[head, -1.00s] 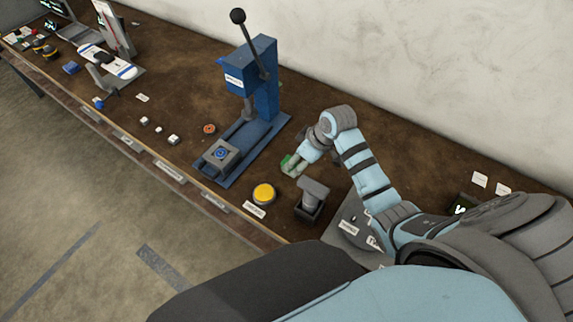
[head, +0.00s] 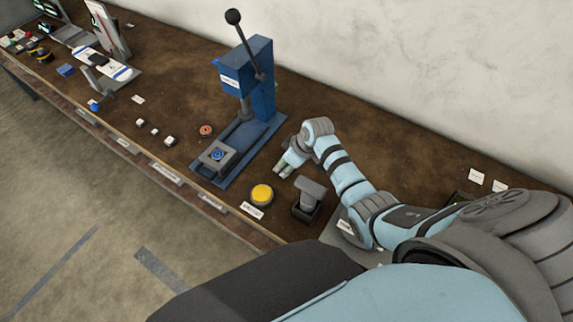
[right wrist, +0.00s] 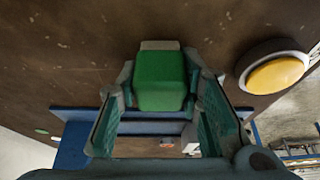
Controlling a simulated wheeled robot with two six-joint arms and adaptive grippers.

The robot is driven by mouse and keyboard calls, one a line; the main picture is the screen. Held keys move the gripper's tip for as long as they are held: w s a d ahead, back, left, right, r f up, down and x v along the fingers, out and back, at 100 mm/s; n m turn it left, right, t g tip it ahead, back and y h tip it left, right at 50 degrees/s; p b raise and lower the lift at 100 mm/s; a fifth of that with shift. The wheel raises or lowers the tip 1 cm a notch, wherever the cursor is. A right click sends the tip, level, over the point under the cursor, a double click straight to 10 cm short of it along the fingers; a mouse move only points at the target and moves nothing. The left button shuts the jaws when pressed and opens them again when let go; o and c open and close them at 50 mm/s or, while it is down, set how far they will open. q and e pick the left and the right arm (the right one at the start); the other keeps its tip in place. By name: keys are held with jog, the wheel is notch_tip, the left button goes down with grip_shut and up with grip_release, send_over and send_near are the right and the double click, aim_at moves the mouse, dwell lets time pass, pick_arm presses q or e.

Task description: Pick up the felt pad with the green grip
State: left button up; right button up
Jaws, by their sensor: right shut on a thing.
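The felt pad's green grip (right wrist: 160,82) sits between the two fingers of my right gripper in the right wrist view. A pale pad edge (right wrist: 160,45) shows at its far end. My right gripper (head: 283,170) is shut on the green grip, between the blue press and the grey holder in the head view. It also shows in the right wrist view (right wrist: 160,97). In the head view the fingers hide the pad. I cannot tell how high it is above the bench. My left gripper is not in view.
The blue lever press (head: 258,95) stands behind and left of my right gripper. A yellow button (head: 261,195) lies in front, and a grey block in a dark holder (head: 309,197) stands to its right. A grey wall (head: 430,80) rises behind the brown bench (head: 340,108).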

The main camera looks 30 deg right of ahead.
notch_tip(320, 180, up, 20)
dwell(0.3)
